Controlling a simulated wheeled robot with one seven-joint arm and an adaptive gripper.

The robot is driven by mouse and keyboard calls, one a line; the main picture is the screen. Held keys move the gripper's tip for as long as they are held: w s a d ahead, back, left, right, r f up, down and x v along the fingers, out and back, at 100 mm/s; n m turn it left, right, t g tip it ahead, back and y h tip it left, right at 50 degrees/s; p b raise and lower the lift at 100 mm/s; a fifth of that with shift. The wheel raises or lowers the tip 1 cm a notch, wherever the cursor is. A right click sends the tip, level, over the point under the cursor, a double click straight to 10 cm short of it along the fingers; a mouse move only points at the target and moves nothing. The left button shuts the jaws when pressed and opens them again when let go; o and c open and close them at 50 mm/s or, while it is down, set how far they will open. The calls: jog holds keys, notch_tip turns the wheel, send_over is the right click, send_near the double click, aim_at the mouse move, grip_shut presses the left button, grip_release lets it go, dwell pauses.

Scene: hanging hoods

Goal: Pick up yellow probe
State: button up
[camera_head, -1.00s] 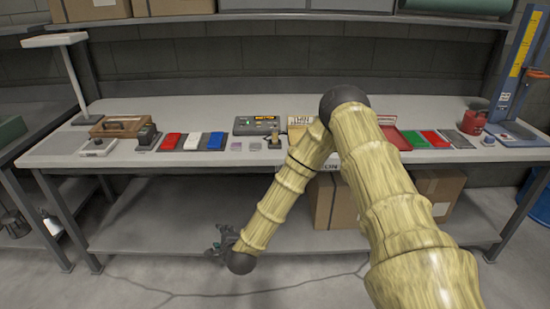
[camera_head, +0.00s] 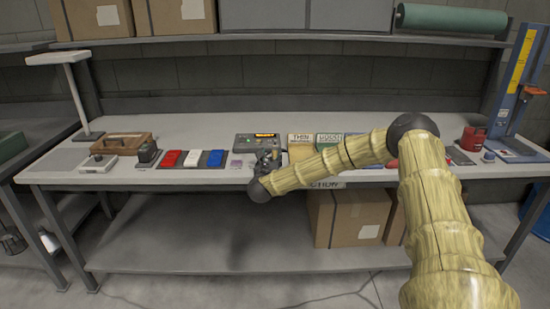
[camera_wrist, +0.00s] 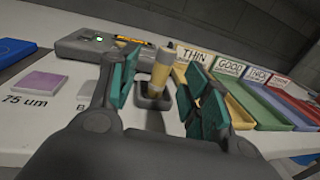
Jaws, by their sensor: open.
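The yellow probe (camera_wrist: 162,68) stands upright in a small dark holder (camera_wrist: 152,101) on the bench, seen in the wrist view. My gripper (camera_wrist: 157,72) is open, with its teal-padded fingers on either side of the probe in the picture. I cannot tell whether the fingertips reach around it or are still short of it. Nothing is held. In the head view my gripper (camera_head: 268,160) is at the bench's front edge, in front of the grey gauge box (camera_head: 257,142). The probe is hidden there by my gripper and arm.
The gauge box (camera_wrist: 85,47) is behind and left of the probe. Labelled trays, including a yellow THIN tray (camera_wrist: 181,74) and a green GOOD tray (camera_wrist: 255,107), stand close on the right. A purple square (camera_wrist: 44,82) lies left. Red, white and blue blocks (camera_head: 193,157) are further left.

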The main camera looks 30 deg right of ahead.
aim_at(275, 151)
jog(key=p+x, duration=0.1)
jog(key=x, duration=0.1)
jog(key=p+x, duration=0.1)
jog(key=x, duration=0.2)
jog(key=shift+d+f, duration=0.15)
jog(key=shift+d, duration=0.35)
jog(key=shift+w+d, duration=0.35)
jog(key=shift+w, duration=0.15)
grip_shut()
